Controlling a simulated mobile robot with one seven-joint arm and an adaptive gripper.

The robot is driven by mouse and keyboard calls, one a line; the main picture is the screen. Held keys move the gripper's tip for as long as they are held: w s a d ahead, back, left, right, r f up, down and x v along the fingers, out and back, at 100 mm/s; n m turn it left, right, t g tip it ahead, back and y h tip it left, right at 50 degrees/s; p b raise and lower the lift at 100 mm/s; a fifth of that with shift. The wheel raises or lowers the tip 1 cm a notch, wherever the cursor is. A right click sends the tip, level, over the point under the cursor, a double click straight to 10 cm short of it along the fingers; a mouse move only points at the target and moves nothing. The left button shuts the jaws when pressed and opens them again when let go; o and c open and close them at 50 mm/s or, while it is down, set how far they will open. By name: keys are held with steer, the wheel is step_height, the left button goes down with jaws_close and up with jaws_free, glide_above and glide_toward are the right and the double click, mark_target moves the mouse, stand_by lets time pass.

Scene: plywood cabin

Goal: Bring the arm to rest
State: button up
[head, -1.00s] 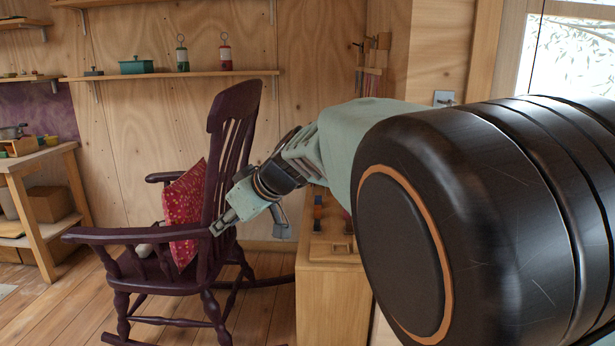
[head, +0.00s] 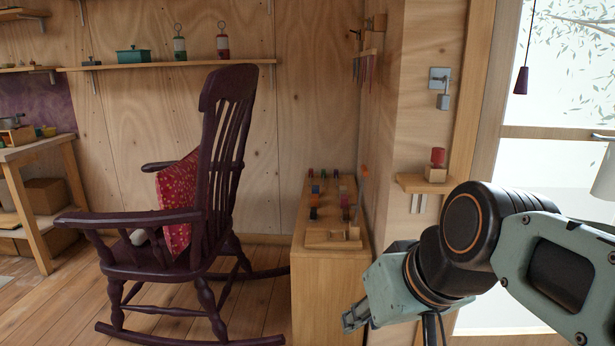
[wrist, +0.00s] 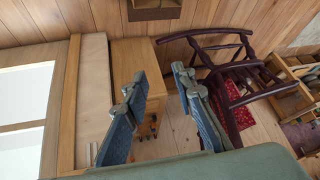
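My gripper (head: 355,316) is at the lower middle of the head view, at the end of my folded pale green and black arm. It is in front of the low wooden cabinet (head: 322,279), near its right side. In the wrist view my gripper (wrist: 157,76) shows two blue-grey fingers spread wide apart. Nothing is between them. The gap between the fingers shows the cabinet (wrist: 135,53) and floorboards beyond. I cannot tell from the head view how far the fingers are from the cabinet.
A dark rocking chair (head: 183,218) with a red cushion (head: 178,200) stands left of the cabinet. Small coloured items and wooden blocks (head: 332,238) sit on the cabinet top. A small wall shelf (head: 425,185) holds a red-topped object (head: 437,163). Floor is open at the front left.

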steer(key=s+d+f+m+h+b, duration=0.2)
steer(key=s+d+f+m+h, duration=0.1)
steer(key=s+d+f, duration=0.3)
step_height(320, 180, up, 33)
steer(key=p, duration=3.4)
steer(key=shift+w+a+r, duration=0.15)
steer(key=shift+w+r, duration=0.05)
steer(key=shift+w, duration=0.25)
